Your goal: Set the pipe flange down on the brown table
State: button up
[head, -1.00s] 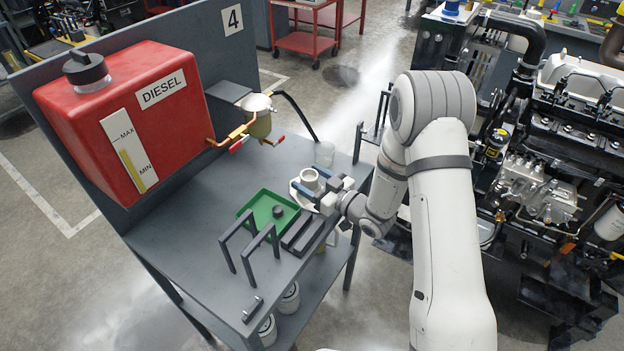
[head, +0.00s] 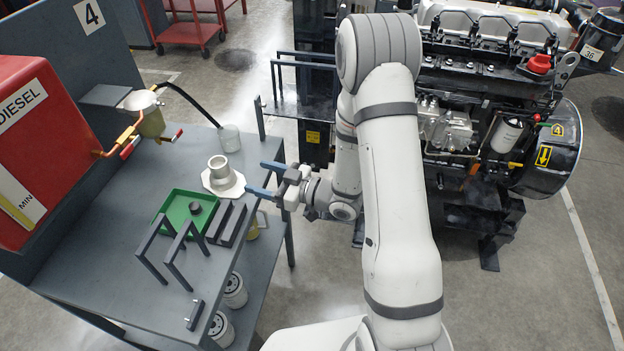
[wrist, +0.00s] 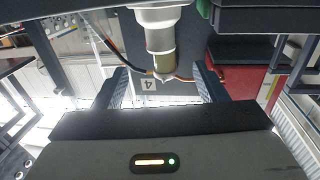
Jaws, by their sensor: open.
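The pipe flange (head: 218,171) is a pale grey metal ring with a raised neck. It stands upright on a white, angular pad (head: 212,188) on the grey bench top (head: 130,240). My gripper (head: 260,179) is open, with two blue-grey fingers pointing left towards the flange. It is empty and just right of the flange, apart from it. In the wrist view, which is upside down, the flange's neck (wrist: 160,32) shows ahead between the open fingers (wrist: 160,88). No surface that looks clearly brown shows; the bench looks grey.
A green tray (head: 172,211) holding a dark round part, dark bars (head: 226,222) and upright grey handles (head: 170,250) lie in front of the flange. A clear beaker (head: 229,138) stands behind it. A red diesel tank (head: 35,150) is at left; an engine (head: 460,120) is at right.

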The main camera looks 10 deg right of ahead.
jog(key=w+d+r+m+t+h, duration=0.2)
jog(key=w+d+r+h, duration=0.25)
jog(key=d+h, duration=0.3)
jog(key=s+d+r+m+g+h, duration=0.1)
jog(key=s+d+r+m+h, duration=0.1)
jog(key=d+r+m+h, duration=0.35)
jog(key=s+d+r+m+g+h, duration=0.1)
jog(key=s+r+m+g, duration=0.1)
jog(key=s, duration=0.9)
jog(key=s+d+r+m+g+h, duration=0.1)
jog(key=s+g, duration=0.4)
jog(key=s, duration=0.6)
jog(key=shift+d+r+m+h, duration=0.3)
jog(key=shift+d+r+m, duration=0.5)
jog(key=shift+r, duration=0.1)
jog(key=shift+s, duration=0.2)
jog(key=shift+c, duration=1.5)
jog(key=shift+d, duration=0.15)
jog(key=c, duration=0.3)
jog(key=shift+c, duration=0.2)
